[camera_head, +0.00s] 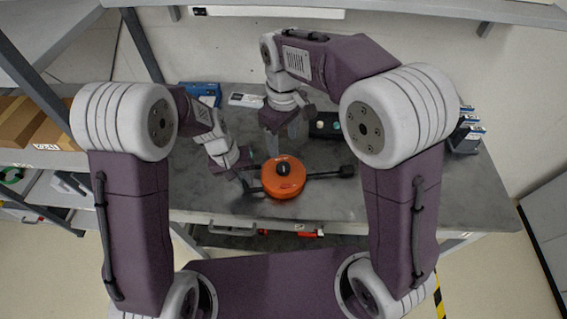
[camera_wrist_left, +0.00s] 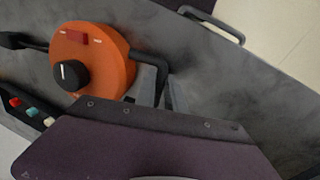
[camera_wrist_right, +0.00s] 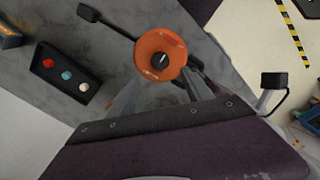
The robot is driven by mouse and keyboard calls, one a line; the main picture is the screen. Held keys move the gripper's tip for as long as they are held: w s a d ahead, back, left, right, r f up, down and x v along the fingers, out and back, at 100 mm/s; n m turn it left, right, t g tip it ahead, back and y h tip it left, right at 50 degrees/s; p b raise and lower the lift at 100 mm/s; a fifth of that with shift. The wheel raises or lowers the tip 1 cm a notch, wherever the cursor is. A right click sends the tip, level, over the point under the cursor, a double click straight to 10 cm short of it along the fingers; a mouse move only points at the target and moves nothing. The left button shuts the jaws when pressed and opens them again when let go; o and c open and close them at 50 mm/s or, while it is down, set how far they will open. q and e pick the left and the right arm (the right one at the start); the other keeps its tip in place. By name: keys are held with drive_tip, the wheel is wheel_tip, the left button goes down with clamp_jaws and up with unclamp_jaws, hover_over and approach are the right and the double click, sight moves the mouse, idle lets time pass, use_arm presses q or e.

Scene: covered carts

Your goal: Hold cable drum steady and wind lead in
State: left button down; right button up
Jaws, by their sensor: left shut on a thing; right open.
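The orange cable drum (camera_head: 283,178) lies flat on the grey table, with a black knob (camera_head: 284,169) on its top. A black lead with a dark plug end (camera_head: 347,171) runs out to its right in the head view. My left gripper (camera_head: 253,186) is shut on the drum's black handle (camera_wrist_left: 150,62) at the drum's left side. My right gripper (camera_head: 283,140) is open and points down behind the drum, apart from it. The drum also shows in the right wrist view (camera_wrist_right: 160,54), beyond the open fingers.
A black box with coloured buttons (camera_wrist_right: 66,73) stands behind the drum. A blue box (camera_head: 201,92) and a white card (camera_head: 248,100) lie at the back left. A rack of blue-and-grey devices (camera_head: 466,133) stands at the right end. The table right of the drum is mostly clear.

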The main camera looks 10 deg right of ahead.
sight(284, 166)
wheel_tip(284, 166, down, 11)
idle(0.3)
clamp_jaws()
